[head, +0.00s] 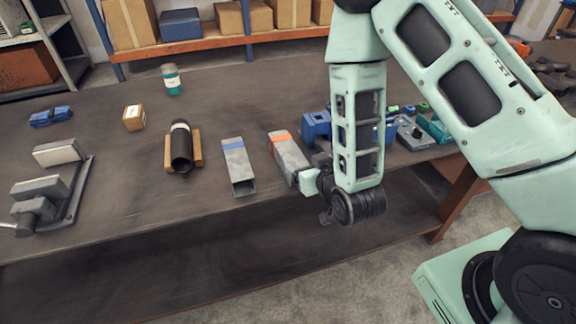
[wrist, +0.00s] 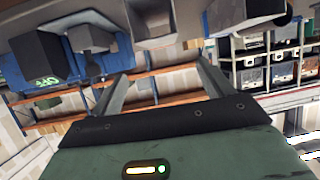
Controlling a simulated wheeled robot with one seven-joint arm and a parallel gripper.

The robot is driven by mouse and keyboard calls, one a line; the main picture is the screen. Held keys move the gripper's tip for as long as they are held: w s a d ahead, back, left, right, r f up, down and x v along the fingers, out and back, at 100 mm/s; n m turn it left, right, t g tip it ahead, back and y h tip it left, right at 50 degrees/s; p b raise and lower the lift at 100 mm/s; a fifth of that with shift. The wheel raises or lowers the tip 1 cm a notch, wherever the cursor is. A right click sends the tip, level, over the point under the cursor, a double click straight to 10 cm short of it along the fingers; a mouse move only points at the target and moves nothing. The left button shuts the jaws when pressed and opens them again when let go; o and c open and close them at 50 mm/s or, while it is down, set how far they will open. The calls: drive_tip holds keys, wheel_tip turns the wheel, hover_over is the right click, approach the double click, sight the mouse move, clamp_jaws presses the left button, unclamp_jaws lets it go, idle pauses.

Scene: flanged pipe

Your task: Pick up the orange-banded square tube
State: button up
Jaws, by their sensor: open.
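The orange-banded square tube (head: 291,157) lies on the workbench in the head view, grey with an orange band near its far end. Its near end points towards the bench's front edge. My gripper (head: 310,180) is beside that near end, partly hidden by my own wrist. In the wrist view my gripper (wrist: 163,80) is open, with nothing between its two fingers. A grey tube end, apparently the orange-banded tube's (wrist: 155,28), shows at the top of that view, beyond the fingertips. I cannot tell whether the gripper touches it.
A blue-banded square tube (head: 239,170) lies just left. Farther left are a black pipe (head: 181,150) on wooden blocks, a small box (head: 134,117) and a grey metal fixture (head: 55,185). Blue machinery (head: 316,128) stands close on the right. Bare bench (head: 110,215) lies at the front left.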

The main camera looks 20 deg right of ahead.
drive_tip(key=p, duration=0.2)
approach(289, 150)
drive_tip(key=x, duration=0.3)
drive_tip(key=shift+w+r, duration=0.1)
drive_tip(key=shift+w, duration=0.05)
drive_tip(key=shift+p+x, duration=1.15)
drive_tip(key=shift+x, duration=1.9)
drive_tip(key=c, duration=1.4)
